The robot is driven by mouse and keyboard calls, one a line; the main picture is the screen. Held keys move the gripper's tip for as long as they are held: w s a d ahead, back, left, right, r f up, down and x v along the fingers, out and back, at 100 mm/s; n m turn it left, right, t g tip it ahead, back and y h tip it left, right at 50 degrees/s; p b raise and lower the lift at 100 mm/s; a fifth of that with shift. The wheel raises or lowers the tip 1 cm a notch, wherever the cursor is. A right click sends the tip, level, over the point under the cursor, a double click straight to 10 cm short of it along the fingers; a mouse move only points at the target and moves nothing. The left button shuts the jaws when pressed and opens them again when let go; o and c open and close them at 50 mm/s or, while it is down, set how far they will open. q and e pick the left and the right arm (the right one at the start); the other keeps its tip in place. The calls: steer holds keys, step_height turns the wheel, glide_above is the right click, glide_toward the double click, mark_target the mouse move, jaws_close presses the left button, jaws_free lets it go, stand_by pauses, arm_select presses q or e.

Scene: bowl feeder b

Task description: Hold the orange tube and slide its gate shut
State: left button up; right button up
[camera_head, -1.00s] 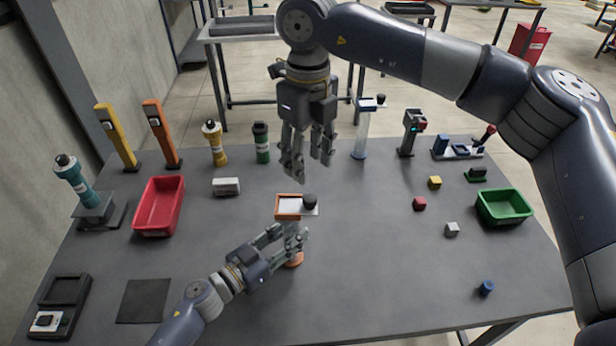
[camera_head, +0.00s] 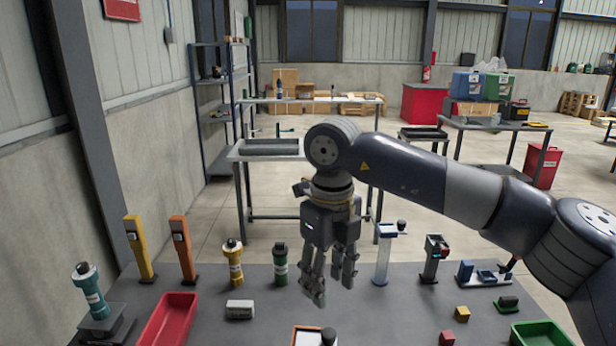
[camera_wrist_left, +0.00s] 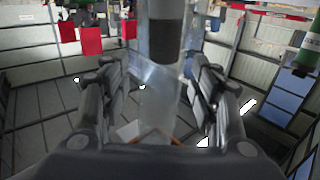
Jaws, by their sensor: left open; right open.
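The orange tube's top (camera_head: 306,337), an orange-rimmed frame with a pale plate inside, shows at the bottom edge of the head view. The gate's black knob (camera_head: 329,337) is at its right side. The rest is cut off. In the left wrist view the clear tube body (camera_wrist_left: 158,95) stands between the spread fingers of my left gripper (camera_wrist_left: 163,90); contact cannot be told. My left gripper is outside the head view. My right gripper (camera_head: 333,288) is open and empty, pointing down, above and behind the orange tube's top.
A red bin (camera_head: 168,322) is at left and a green bin (camera_head: 540,335) at right. Yellow (camera_head: 139,250) and orange (camera_head: 183,250) posts, bottles, a blue-topped clear tube (camera_head: 382,258) and a dark device (camera_head: 432,259) line the back. Small cubes lie at right.

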arm_select(q)
steer(key=p+v, duration=0.1)
steer(key=v, duration=1.9)
steer(key=shift+a, duration=0.1)
